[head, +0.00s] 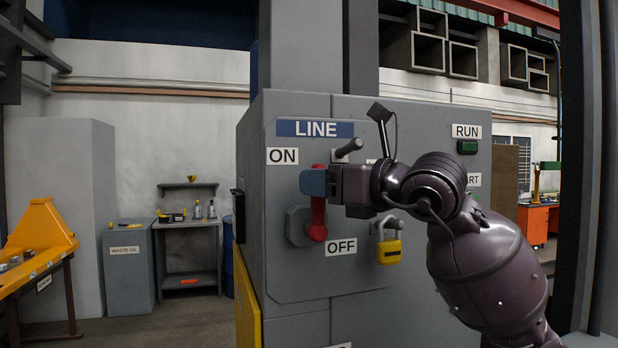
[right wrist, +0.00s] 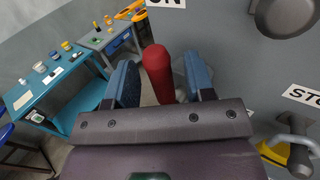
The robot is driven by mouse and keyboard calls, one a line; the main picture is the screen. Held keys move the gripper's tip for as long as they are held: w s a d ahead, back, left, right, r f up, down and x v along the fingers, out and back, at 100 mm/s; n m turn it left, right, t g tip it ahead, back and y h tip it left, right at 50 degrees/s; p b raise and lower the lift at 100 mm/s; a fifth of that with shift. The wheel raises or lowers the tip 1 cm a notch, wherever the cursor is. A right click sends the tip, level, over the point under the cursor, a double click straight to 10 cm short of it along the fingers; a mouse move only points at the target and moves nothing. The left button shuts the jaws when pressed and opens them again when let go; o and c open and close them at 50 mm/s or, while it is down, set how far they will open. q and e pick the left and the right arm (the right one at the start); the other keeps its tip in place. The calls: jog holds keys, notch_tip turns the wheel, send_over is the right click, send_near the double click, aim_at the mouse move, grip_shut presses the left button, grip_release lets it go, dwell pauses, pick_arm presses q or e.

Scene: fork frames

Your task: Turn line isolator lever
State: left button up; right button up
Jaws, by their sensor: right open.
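The red isolator lever (head: 318,228) is mounted at a grey hub (head: 298,226) on the cabinet's LINE panel, between the ON label (head: 282,156) and the OFF label (head: 341,247). It runs roughly upright in the head view. My right gripper (head: 313,182) is at its upper part, and its blue fingers hide some of it. In the right wrist view the lever's red grip (right wrist: 158,72) stands between the two open fingers of my right gripper (right wrist: 161,85). I cannot tell whether a finger touches it. My left gripper is not in view.
A yellow padlock (head: 389,251) hangs right of the lever, below my right wrist. A dark-tipped handle (head: 348,149) sticks out above it. A green button (head: 467,147) is under the RUN label. A waste oil bin (head: 128,270) and shelf stand left, apart from the cabinet.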

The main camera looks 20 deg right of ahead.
jog(key=shift+x, duration=1.45)
grip_shut()
